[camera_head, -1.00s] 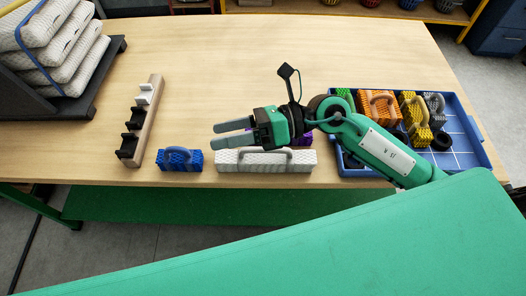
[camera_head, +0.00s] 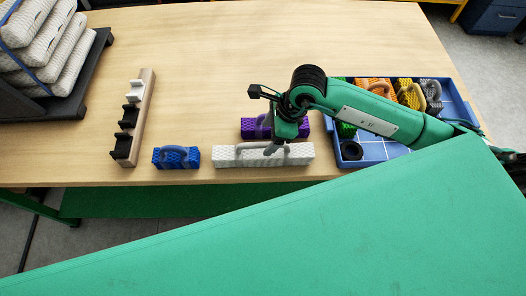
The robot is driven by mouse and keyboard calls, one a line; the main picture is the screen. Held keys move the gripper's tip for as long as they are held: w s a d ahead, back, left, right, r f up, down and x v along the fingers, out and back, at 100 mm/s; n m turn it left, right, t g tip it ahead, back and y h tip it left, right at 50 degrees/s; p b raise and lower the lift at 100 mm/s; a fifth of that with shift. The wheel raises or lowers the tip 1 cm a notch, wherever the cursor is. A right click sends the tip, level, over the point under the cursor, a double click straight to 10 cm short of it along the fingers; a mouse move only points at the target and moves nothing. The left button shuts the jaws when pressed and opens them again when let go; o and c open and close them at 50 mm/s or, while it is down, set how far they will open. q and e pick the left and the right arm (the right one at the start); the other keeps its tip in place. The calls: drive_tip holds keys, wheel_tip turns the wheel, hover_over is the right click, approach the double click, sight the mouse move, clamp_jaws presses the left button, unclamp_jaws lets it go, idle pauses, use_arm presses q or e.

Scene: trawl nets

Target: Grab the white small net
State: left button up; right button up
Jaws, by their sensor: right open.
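The white small net (camera_head: 235,157) is a long white textured block with a grey handle on top. It lies near the front edge of the table, between a blue net (camera_head: 176,158) on its left and the blue tray on its right. My right gripper (camera_head: 272,149) points down at the right part of its handle, with its jaws open. I cannot tell whether the fingers are around the handle or touch it. The gripper hides part of the handle and part of a purple net (camera_head: 249,127) behind. My left gripper is not in view.
A blue tray (camera_head: 465,113) at the right holds several coloured nets and a black ring. A wooden holder (camera_head: 146,101) with black and white hooks stands left. Large white bags (camera_head: 65,67) are stacked on a dark rack. The table's middle back is clear.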

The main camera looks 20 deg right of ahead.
sight(264, 144)
drive_tip(key=shift+a+f, duration=0.3)
drive_tip(key=shift+f, duration=0.35)
drive_tip(key=x, duration=0.1)
drive_tip(key=p+x, duration=0.2)
drive_tip(key=x, duration=0.1)
drive_tip(key=shift+s+f, duration=0.1)
drive_tip(key=shift+s, duration=0.2)
drive_tip(key=shift+w+a+f, duration=0.15)
drive_tip(key=shift+a+f, duration=0.1)
drive_tip(key=shift+f, duration=0.3)
drive_tip(key=c, duration=1.3)
